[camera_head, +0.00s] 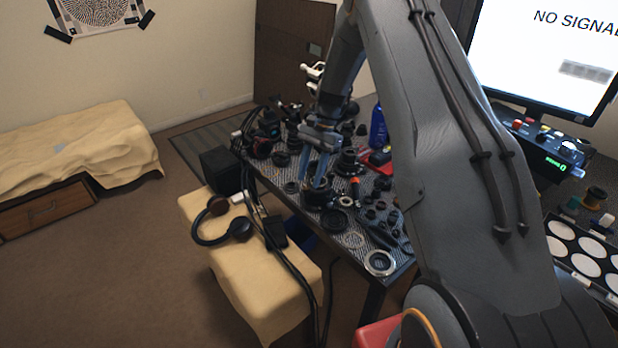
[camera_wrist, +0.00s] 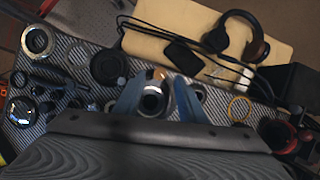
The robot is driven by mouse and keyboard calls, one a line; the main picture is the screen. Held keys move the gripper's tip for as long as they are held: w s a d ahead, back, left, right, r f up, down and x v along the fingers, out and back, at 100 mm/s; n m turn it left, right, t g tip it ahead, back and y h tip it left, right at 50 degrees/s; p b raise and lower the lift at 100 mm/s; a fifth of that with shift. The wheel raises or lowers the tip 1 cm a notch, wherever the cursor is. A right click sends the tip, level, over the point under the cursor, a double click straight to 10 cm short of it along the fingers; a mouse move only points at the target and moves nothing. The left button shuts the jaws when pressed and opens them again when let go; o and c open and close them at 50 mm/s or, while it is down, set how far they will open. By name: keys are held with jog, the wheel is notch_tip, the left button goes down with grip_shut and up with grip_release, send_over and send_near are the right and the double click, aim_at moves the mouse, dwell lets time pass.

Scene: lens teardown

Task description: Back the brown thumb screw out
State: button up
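My gripper (camera_head: 316,184) has blue fingers and points down at a dark lens barrel (camera_head: 322,199) on the work table. In the wrist view the two fingers of my gripper (camera_wrist: 157,100) stand apart. A round barrel with a shiny rim (camera_wrist: 154,74) shows between and beyond them. I cannot tell whether either finger touches it.
The patterned table (camera_head: 402,264) is crowded with lens parts, including a silver ring (camera_head: 380,263) near its front corner. Headphones (camera_head: 222,222) lie on a cloth-covered bench (camera_head: 250,270) beside it. A blue bottle (camera_head: 378,127) stands behind. Open floor lies to the left.

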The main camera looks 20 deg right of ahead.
jog(key=shift+x, duration=1)
jog(key=shift+c, duration=0.2)
grip_shut()
jog(key=shift+w+a+f+n+h+b, duration=0.1)
jog(key=shift+n+h+b, duration=0.2)
jog(key=shift+n+b, duration=0.4)
jog(key=shift+o, duration=0.2)
grip_release()
